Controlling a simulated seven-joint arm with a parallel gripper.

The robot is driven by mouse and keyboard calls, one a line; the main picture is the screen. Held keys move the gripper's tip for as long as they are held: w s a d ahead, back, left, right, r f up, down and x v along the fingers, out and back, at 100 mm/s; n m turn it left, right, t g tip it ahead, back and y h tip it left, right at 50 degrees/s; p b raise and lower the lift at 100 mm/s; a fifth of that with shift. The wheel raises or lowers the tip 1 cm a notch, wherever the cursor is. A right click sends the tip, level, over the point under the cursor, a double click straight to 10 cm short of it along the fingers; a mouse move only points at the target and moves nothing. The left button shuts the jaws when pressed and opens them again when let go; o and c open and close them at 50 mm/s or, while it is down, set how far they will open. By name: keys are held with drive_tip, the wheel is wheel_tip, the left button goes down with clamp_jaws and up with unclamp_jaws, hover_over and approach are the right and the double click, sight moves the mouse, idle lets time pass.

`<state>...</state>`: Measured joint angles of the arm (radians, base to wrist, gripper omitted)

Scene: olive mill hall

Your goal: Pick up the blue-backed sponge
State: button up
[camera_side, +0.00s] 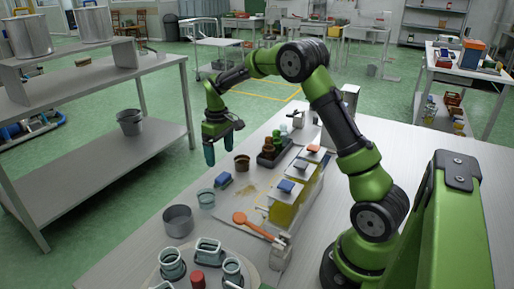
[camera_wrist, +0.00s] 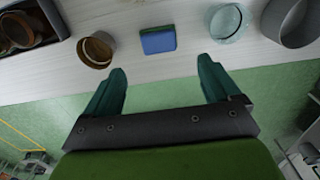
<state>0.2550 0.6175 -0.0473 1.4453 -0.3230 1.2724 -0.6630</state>
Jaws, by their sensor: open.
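The blue-backed sponge (camera_side: 223,180) lies on the light table near its left edge in the side view, between a brown cup and a glass bowl. In the wrist view the sponge (camera_wrist: 158,41) shows its blue side, with a green strip along its far edge. My gripper (camera_side: 224,154) has teal fingers and hangs pointing down, above and beyond the sponge near the table's edge. In the wrist view my gripper (camera_wrist: 165,80) is open and empty, with its fingers spread apart and the sponge ahead of the gap, untouched.
A brown cup (camera_wrist: 96,50) and a glass bowl (camera_wrist: 227,22) flank the sponge. A grey metal pot (camera_side: 178,220) stands nearer in the side view. Yellow containers (camera_side: 284,212) and a dark tray of small pots (camera_side: 268,158) stand to the right. Bare tabletop surrounds the sponge.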

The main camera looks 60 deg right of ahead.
sight(223, 176)
wheel_tip(223, 176, down, 8)
drive_tip(key=shift+s+d+f, duration=0.1)
drive_tip(key=shift+s+f, duration=0.05)
drive_tip(key=shift+f, duration=0.1)
drive_tip(key=c, duration=1.1)
drive_tip(key=shift+r, duration=0.1)
drive_tip(key=shift+c, duration=0.2)
wheel_tip(223, 176, up, 10)
